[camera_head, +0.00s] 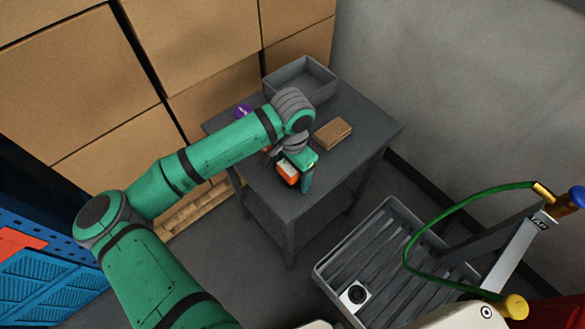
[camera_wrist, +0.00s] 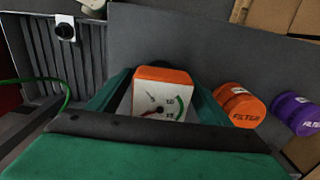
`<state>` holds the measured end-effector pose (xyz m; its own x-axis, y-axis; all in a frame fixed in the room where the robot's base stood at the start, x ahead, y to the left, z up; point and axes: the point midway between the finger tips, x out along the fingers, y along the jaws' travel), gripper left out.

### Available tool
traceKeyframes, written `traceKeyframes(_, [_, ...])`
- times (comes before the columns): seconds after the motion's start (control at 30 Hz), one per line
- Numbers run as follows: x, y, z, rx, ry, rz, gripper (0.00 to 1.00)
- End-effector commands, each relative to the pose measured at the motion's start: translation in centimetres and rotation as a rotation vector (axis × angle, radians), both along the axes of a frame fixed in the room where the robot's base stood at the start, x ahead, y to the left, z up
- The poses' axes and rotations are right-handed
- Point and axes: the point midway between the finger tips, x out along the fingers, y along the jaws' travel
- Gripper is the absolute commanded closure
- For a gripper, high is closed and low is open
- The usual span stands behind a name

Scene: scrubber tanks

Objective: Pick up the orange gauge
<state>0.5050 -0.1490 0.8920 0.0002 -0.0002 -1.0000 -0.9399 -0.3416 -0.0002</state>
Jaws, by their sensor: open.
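The orange gauge (camera_head: 287,172) is a small orange block on the grey table, near its front edge. In the wrist view the gauge (camera_wrist: 162,93) shows its orange top and white dial face. My gripper (camera_head: 293,177) is right over it, pointing down. In the wrist view a green finger stands on each side of the gauge, so my gripper (camera_wrist: 158,98) is open around it. I cannot tell whether either finger touches it. The gauge's lower part is hidden by my gripper.
An orange filter (camera_wrist: 238,105) and a purple filter (camera_wrist: 296,113) stand to the right in the wrist view. On the table (camera_head: 372,125) are a brown block (camera_head: 332,133) and a grey bin (camera_head: 300,82). A slatted grey tray (camera_head: 388,260) lies below right.

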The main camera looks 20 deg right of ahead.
Motion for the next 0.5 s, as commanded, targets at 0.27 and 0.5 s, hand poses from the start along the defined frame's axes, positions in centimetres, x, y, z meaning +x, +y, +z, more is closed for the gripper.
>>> traceKeyframes(0.27, [0.00,-0.01,0.04,0.000,0.000,0.000,0.73])
traceKeyframes(0.5, [0.00,-0.01,0.09,0.000,0.000,0.000,0.73])
